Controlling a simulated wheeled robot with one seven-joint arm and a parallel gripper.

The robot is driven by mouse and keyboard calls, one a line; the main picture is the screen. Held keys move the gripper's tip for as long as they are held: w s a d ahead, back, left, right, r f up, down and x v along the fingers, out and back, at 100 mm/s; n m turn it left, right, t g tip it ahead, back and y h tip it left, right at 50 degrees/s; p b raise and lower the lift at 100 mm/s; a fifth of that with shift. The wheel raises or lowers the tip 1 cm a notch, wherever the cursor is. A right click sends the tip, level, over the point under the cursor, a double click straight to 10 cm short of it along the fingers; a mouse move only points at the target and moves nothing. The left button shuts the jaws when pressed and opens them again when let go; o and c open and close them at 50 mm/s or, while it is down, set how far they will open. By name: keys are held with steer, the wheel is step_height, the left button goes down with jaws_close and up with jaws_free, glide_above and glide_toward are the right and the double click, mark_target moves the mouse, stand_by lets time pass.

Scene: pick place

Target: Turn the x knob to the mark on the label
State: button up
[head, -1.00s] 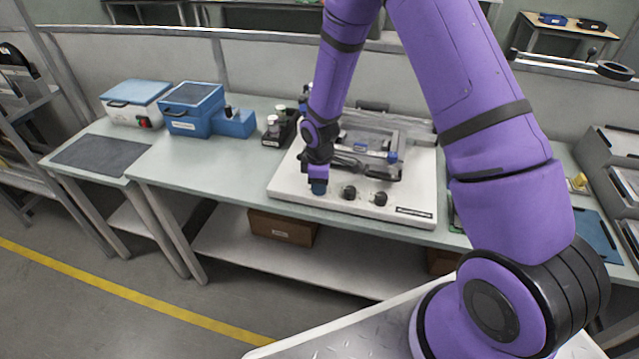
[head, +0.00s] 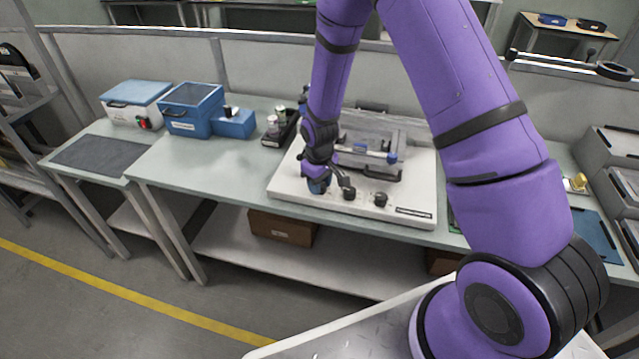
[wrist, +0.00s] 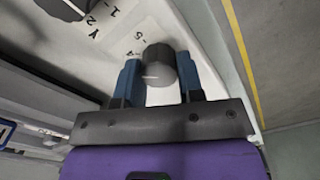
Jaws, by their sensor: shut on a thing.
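A dark grey round knob (wrist: 159,78) with a white pointer line sits between the two blue fingers of my gripper (wrist: 159,64) in the wrist view. The fingers are shut on its sides. Printed scale marks, including 4 and 5, show on the white panel beside it; the rest of its scale is hidden. In the head view my gripper (head: 318,186) is at the leftmost knob on the front of the white panel (head: 300,193), and the knob itself is mostly hidden. An x label is not readable.
Two other dark knobs stand to the right, a middle knob (head: 349,193) and a right knob (head: 380,199). A knob (wrist: 66,8) near a Y mark shows in the wrist view. A grey fixture (head: 385,140) stands behind. Blue boxes (head: 192,108) are farther left.

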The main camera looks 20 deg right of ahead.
stand_by(0.3)
steer(key=o, duration=0.9)
steer(key=shift+r, duration=0.1)
step_height(320, 180, up, 11)
steer(key=shift+f, duration=0.15)
stand_by(0.4)
